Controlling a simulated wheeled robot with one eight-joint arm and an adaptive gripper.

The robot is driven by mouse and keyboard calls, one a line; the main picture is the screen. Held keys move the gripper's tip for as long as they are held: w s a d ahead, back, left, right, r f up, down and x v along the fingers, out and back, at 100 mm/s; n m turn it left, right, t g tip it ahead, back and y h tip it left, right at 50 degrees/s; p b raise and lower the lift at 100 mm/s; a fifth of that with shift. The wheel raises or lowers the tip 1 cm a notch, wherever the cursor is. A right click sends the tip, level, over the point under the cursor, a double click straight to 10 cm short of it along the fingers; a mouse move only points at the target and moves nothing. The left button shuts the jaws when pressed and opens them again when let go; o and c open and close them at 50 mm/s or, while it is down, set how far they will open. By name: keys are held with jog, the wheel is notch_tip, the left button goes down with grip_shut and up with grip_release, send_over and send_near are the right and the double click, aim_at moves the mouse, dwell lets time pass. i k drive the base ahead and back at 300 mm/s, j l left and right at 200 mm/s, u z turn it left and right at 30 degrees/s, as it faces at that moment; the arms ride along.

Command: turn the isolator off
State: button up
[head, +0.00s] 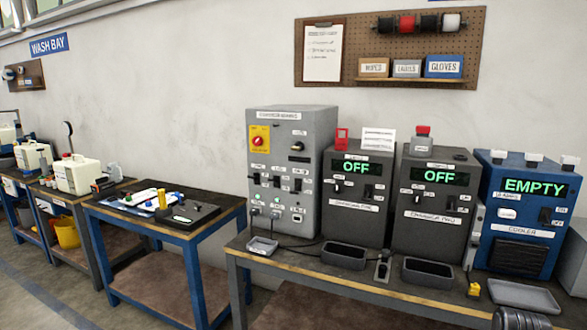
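The isolator appears as a red rotary knob on a yellow plate (260,139), at the upper left of a tall grey cabinet (307,125). The cabinet stands on the right bench against the wall. The knob is too small for me to read its position. Below it the cabinet front has several dark switches, small labels, and two lit greenish round parts near the bottom. My gripper is not in view.
Two dark units (357,195) and (437,205) read OFF; a blue cooler (525,215) reads EMPTY. Small trays (345,257) line the bench front (300,277). A blue-legged table (160,228) holds a board and small parts. Floor shows at lower left.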

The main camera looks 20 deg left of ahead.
aim_at(258, 141)
jog(key=u, duration=1.35)
